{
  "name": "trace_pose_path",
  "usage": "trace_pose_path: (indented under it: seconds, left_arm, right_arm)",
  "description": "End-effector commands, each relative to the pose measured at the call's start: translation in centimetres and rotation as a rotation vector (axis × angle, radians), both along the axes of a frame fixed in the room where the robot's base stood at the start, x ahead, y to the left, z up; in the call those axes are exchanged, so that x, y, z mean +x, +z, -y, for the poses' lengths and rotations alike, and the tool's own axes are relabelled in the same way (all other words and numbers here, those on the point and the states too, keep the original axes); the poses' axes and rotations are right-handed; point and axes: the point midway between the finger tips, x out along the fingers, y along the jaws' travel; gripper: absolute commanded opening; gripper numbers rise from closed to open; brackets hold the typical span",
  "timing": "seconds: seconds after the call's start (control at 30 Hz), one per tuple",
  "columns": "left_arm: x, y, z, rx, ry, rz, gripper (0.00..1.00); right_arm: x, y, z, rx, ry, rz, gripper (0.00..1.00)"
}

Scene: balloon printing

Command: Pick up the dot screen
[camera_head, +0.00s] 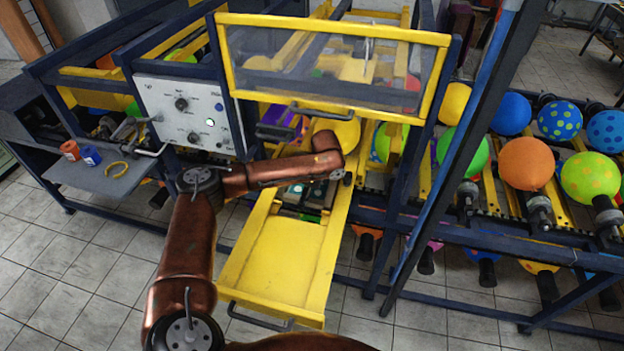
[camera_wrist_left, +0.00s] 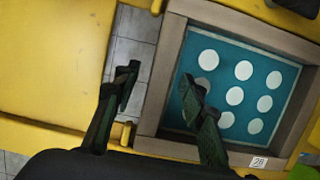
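The dot screen (camera_wrist_left: 237,88) is a teal panel with several white dots in a grey-brown frame, seen in the left wrist view. A small label is on its frame. My left gripper (camera_wrist_left: 160,92) is open above the frame's left side. One finger is over the teal panel and the other is over the gap outside the frame. I cannot tell whether either finger touches it. In the head view my left arm covers most of the screen and the gripper. My right gripper is not in view.
A yellow tray (camera_head: 284,262) extends toward me below my arm. A clear panel in a yellow frame (camera_head: 440,85) stands above. A control box (camera_head: 187,113) is at left. Orange (camera_head: 70,151) and blue (camera_head: 91,155) containers sit on a side shelf. Balloons, one orange (camera_head: 526,164), line the right.

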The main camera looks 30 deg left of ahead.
Motion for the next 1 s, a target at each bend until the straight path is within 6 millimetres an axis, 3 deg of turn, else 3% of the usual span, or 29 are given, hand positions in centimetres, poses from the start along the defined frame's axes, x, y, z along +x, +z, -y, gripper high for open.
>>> trace_pose_path:
  seconds: [0.57,1.0]
  left_arm:
    - [0.01,0.05,0.01,0.000,0.000,0.000,0.01]
    - [0.07,0.22,-0.01,0.001,0.000,0.002,0.00]
  right_arm:
    - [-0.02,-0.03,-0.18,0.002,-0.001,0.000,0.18]
    - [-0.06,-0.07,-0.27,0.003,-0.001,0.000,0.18]
